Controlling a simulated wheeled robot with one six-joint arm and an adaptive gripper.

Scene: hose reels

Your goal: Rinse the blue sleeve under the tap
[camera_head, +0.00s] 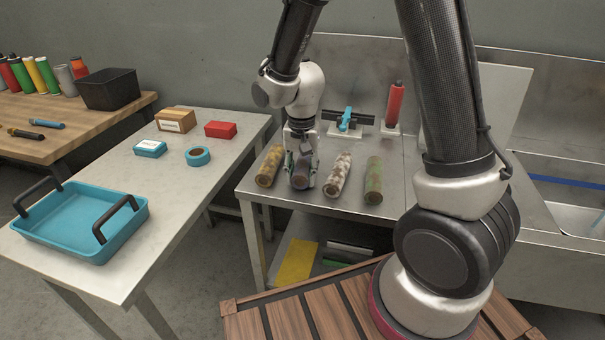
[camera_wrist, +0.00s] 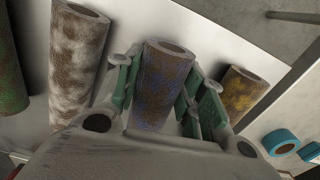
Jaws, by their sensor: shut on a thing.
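Several dirt-smeared sleeves lie in a row on the steel counter (camera_head: 340,201). The blue sleeve (camera_wrist: 165,85), mottled with brown dirt, is between the two fingers of my gripper (camera_wrist: 160,95); its end also shows in the head view (camera_head: 299,180). My gripper (camera_head: 301,172) points down and is shut on it, at counter height; I cannot tell whether the sleeve touches the counter. A yellow sleeve (camera_head: 269,167) lies to its left, a white one (camera_head: 338,175) and a green one (camera_head: 374,181) to its right. The tap is not clearly seen.
A red cylinder (camera_head: 394,105) and a blue-handled tool (camera_head: 347,119) stand behind the row. A sink basin (camera_head: 575,218) is at the far right, partly behind my arm. The left table holds a blue tray (camera_head: 128,226), boxes and a tape roll (camera_head: 197,156).

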